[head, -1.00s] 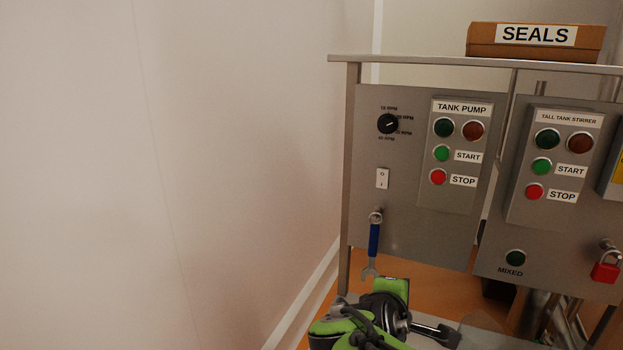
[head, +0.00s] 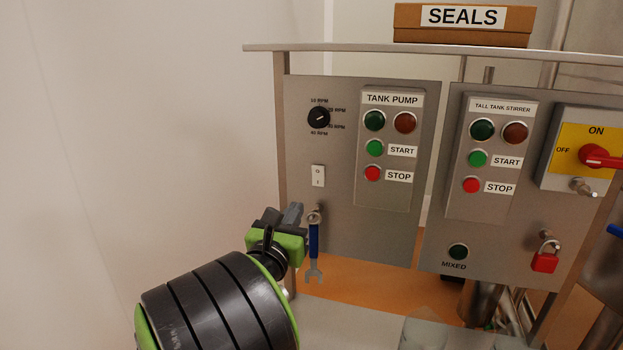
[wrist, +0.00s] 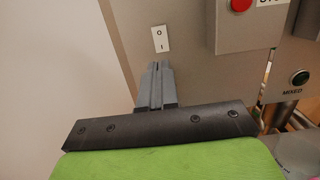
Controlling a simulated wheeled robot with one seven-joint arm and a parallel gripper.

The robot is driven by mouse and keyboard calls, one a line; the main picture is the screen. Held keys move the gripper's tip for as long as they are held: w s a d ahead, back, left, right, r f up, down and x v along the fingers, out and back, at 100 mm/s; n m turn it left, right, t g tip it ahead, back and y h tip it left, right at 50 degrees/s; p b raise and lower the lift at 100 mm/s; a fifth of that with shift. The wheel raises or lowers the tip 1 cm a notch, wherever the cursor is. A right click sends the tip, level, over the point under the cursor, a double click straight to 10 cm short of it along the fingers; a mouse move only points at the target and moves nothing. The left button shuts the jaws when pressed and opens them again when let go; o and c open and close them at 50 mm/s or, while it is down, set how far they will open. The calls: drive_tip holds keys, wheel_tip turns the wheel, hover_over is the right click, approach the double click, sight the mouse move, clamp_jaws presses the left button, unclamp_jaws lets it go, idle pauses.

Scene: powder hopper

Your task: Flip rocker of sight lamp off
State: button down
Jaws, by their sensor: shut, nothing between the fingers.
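A white rocker switch (head: 318,176) marked O at the top and I at the bottom sits on the left grey panel, below a black speed knob (head: 318,117). No label reading sight lamp shows beside it. The rocker also shows in the wrist view (wrist: 160,39), just above my fingertips in the picture. My gripper (head: 294,212) is shut and empty, below and to the left of the rocker in the head view. In the wrist view my two grey fingers (wrist: 157,68) lie together, pointing at the panel under the rocker. I cannot tell whether they touch the panel.
A blue-handled wrench (head: 314,240) hangs from a peg just right of my gripper. The TANK PUMP box (head: 388,190) stands out from the panel to the right. A red padlock (head: 545,260) hangs further right. A plain wall is at the left.

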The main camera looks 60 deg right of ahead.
sight(318, 171)
drive_tip(key=d+p, duration=0.1)
drive_tip(key=d, duration=0.3)
drive_tip(key=w+d+r+p, duration=0.1)
drive_tip(key=d, duration=0.4)
drive_tip(key=w+d+p, duration=0.1)
drive_tip(key=d+p, duration=0.1)
drive_tip(key=d, duration=0.2)
drive_tip(key=shift+d+r, duration=0.15)
drive_tip(key=shift+r, duration=0.2)
